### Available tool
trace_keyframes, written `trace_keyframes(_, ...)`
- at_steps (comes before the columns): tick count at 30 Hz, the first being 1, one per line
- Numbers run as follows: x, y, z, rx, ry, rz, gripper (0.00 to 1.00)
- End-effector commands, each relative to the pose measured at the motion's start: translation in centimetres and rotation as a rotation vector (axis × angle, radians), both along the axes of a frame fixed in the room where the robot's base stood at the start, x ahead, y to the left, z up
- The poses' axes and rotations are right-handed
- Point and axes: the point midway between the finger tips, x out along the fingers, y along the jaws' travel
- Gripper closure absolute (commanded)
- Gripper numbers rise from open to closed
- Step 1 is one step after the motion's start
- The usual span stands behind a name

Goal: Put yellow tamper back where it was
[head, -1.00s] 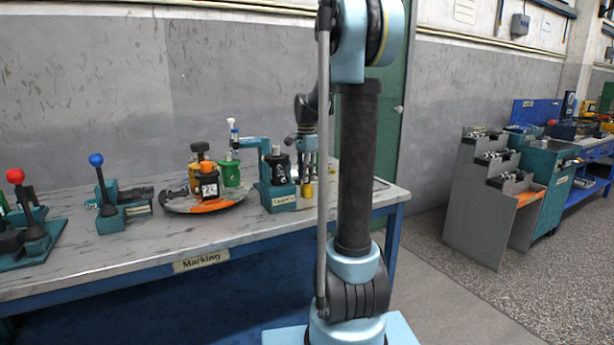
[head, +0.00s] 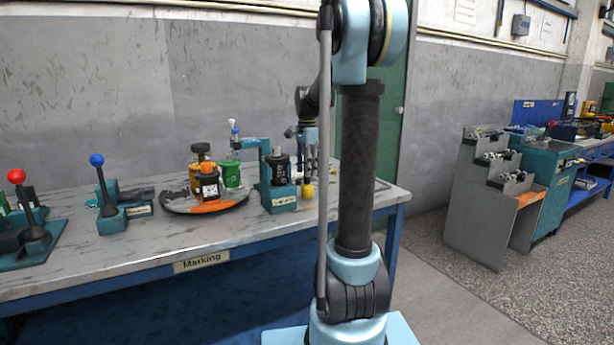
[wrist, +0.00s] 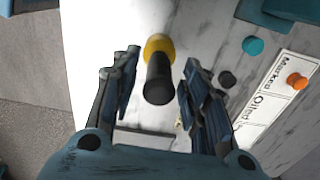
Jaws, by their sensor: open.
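The yellow tamper (wrist: 159,48) stands on the pale tabletop in the wrist view, its black handle pointing toward the camera. It also shows in the head view (head: 307,191) as a small yellow shape at the table's right part. My gripper (wrist: 158,68) is open, with one finger on each side of the tamper. A gap shows between the tamper and each finger, so the fingers do not visibly grip it. In the head view my gripper (head: 308,158) is above the tamper, partly hidden by my arm.
A white label plate (wrist: 276,103) with an orange knob lies right of the tamper. A teal disc (wrist: 253,46) and a black disc (wrist: 228,80) are nearby. A teal press (head: 275,180) and a round tray (head: 190,208) with bottles stand to the left in the head view.

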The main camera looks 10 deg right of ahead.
Motion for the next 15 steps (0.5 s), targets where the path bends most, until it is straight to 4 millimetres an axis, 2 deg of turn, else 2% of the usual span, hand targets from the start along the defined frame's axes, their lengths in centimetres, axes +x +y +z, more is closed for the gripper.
trace_keyframes(9, 0.0, -0.1, 6.0, 0.0, 0.0, -0.001, 0.58)
trace_keyframes(15, 0.0, -0.1, 8.4, 0.0, 0.0, -0.001, 0.58)
